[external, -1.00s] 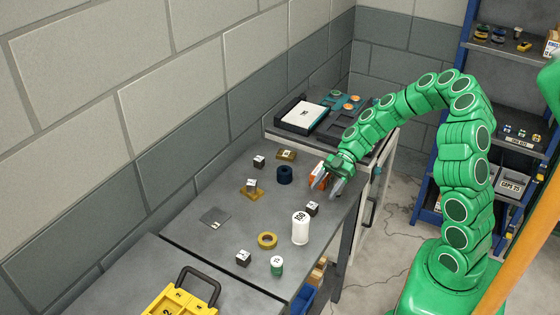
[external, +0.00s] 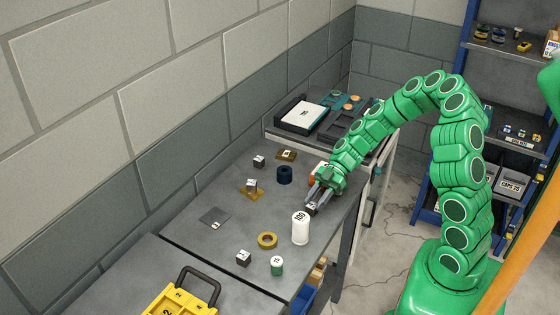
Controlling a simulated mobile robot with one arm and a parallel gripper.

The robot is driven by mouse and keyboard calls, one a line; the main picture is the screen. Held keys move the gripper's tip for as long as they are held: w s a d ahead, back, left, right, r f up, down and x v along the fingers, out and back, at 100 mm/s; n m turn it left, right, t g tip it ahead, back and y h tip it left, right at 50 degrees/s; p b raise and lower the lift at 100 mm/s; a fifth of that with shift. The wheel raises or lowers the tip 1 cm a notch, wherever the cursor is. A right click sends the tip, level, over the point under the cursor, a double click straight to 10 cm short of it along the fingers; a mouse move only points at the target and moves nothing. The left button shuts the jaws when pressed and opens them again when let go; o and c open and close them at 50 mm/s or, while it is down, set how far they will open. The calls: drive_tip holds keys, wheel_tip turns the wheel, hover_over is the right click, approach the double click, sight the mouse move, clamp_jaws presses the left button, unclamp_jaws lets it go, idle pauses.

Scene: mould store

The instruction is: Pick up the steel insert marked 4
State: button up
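Several small dark steel inserts with white number labels are on the grey bench. One insert (external: 311,209) is at my gripper (external: 313,203), just behind the white cylinder marked 100. My fingers point down over this insert and partly hide it; whether they have closed on it cannot be made out. Another insert (external: 243,258) stands at the front of the bench, one (external: 252,184) on a brass-coloured piece, and one (external: 259,161) near the wall. The digits on the inserts are too small to read surely, so I cannot tell which is marked 4.
The white cylinder (external: 300,228) stands close in front of my gripper. A yellow ring (external: 267,241), a green-and-white pot (external: 277,265), a dark blue ring (external: 285,174) and a flat grey plate (external: 215,217) lie around. An orange thing (external: 318,171) is partly hidden behind my gripper.

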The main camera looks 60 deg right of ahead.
clamp_jaws()
drive_tip(key=shift+r, duration=0.45)
drive_tip(key=r, duration=0.2)
drive_tip(key=shift+s+r, duration=0.2)
drive_tip(key=shift+r, duration=0.2)
drive_tip(key=s+r, duration=0.9)
drive_tip(key=s, duration=0.4)
drive_tip(key=shift+s+a+r, duration=0.15)
drive_tip(key=shift+s+a, duration=0.1)
drive_tip(key=shift+a, duration=0.2)
